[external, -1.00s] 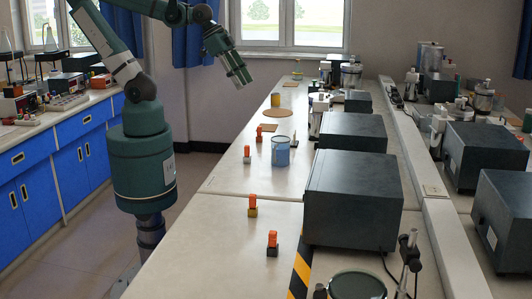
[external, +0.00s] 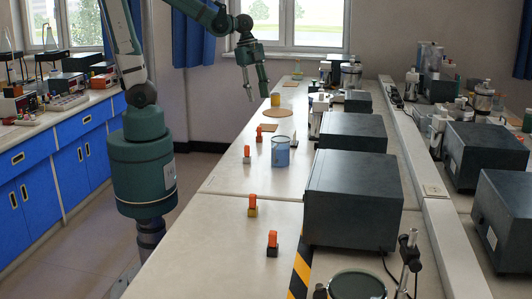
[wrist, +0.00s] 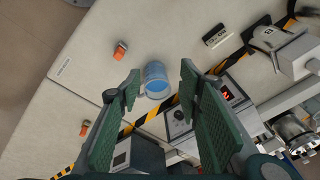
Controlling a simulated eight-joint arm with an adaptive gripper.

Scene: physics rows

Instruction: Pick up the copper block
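No block in view is clearly the copper one. Three small blocks with orange upper parts stand along the bench's left side: one with a pale base (external: 247,154), one with a yellowish base (external: 252,206) and one with a dark base (external: 272,244). Two orange-topped blocks also show in the wrist view, one upper left (wrist: 120,50) and one lower left (wrist: 85,128). My gripper (external: 258,92) is open and empty, pointing down above the far part of the bench. Its spread fingers also show in the wrist view (wrist: 158,92).
A blue cup (external: 280,152) stands mid-bench and shows between my fingers in the wrist view (wrist: 156,78). A yellow cylinder (external: 275,100) and a round brown mat (external: 280,113) lie beyond. Dark boxes (external: 350,205) line the right; the bench's left strip is mostly clear.

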